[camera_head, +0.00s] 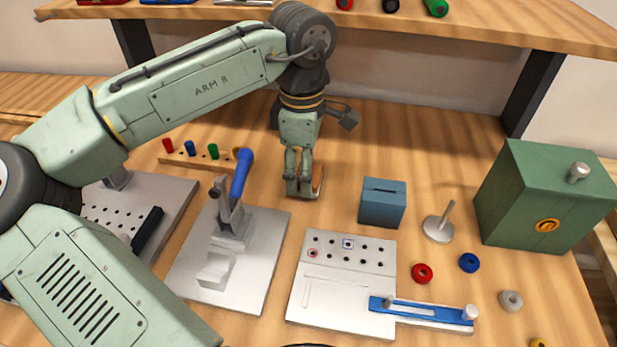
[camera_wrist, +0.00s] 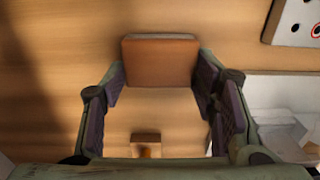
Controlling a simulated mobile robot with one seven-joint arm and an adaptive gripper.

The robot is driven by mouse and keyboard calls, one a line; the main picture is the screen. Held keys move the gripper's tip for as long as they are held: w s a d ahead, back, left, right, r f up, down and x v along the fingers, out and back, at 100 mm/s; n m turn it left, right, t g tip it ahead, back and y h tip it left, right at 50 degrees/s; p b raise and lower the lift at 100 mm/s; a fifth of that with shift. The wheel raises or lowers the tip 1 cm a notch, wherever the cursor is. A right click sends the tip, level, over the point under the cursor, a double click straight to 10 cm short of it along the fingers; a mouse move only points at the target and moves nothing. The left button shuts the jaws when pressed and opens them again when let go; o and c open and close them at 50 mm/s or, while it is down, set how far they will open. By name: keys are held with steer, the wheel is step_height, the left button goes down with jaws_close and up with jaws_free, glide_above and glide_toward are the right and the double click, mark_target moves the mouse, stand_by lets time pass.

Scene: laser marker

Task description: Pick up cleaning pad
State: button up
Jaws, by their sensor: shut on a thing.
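The cleaning pad (camera_head: 318,180) is an orange-brown block at the back middle of the table. In the wrist view the pad (camera_wrist: 160,62) shows as a brown block with a paler strip along its top edge. My gripper (camera_head: 304,190) points down at the table. In the wrist view its two fingertips (camera_wrist: 160,82) press on the pad's left and right sides, so my gripper is shut on it. My fingers hide part of the pad in the head view. I cannot tell whether the pad touches the table.
A blue-handled clamp on a grey plate (camera_head: 272,225) stands left of my gripper, with a peg rack (camera_head: 190,161) behind. A blue slotted box (camera_head: 382,205) stands close on the right. A white hole plate (camera_head: 310,290) lies in front. A green box (camera_head: 540,200) stands far right; a shelf (camera_head: 480,25) hangs above.

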steer(key=c, duration=0.3)
step_height(320, 180, up, 10)
steer(key=shift+r+b, duration=0.1)
steer(key=shift+b, duration=0.45)
steer(key=o, duration=0.6)
steer(key=c, duration=0.5)
